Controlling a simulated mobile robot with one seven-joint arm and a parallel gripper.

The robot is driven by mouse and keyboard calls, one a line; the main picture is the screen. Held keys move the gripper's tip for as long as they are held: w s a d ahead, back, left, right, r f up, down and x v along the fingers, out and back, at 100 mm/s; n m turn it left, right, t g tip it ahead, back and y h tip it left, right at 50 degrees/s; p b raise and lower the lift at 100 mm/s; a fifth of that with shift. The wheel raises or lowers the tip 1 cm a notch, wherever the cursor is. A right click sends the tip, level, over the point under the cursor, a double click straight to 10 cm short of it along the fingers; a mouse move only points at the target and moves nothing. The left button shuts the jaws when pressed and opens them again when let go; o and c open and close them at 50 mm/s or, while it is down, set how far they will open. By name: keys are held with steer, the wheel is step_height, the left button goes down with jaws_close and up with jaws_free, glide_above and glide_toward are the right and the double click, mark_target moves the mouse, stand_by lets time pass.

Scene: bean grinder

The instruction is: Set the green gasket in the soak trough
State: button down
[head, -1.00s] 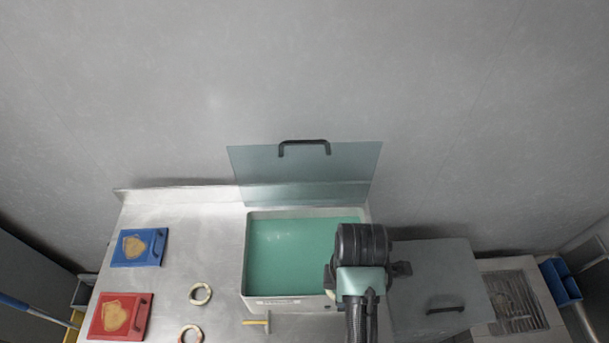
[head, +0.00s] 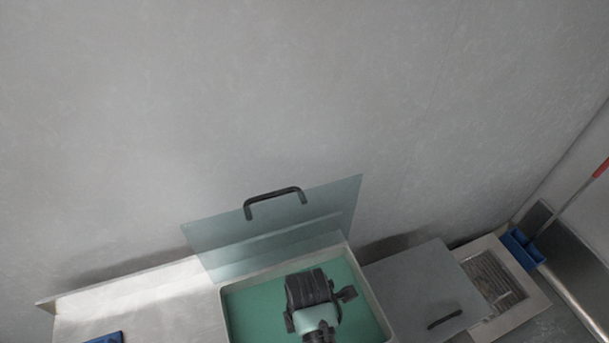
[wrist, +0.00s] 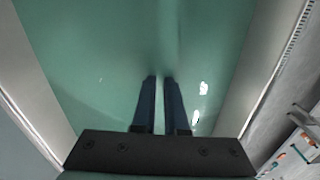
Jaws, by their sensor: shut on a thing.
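The soak trough (head: 226,318) holds green liquid, and its clear lid (head: 290,225) stands open behind it. In the head view, the end of my arm is over the trough, hiding my fingers. In the wrist view, the two dark fingers of my gripper (wrist: 160,80) point down at the green liquid, between the trough's walls (wrist: 45,85). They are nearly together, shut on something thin. I take it to be the green gasket, but its outline does not stand out against the liquid. I cannot tell its height above the liquid.
A grey covered box (head: 415,285) with a black handle stands right of the trough. Beyond it is a slatted drain (head: 495,280). The steel counter (head: 150,300) is bare on the left, with part of a blue item (head: 105,339) at the lower edge.

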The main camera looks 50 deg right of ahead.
steer(key=shift+f, duration=2.3)
steer(key=shift+f, duration=0.1)
steer(key=c, duration=1)
jaws_free()
steer(key=shift+o, duration=0.2)
step_height(320, 180, up, 12)
steer(key=shift+r, duration=0.2)
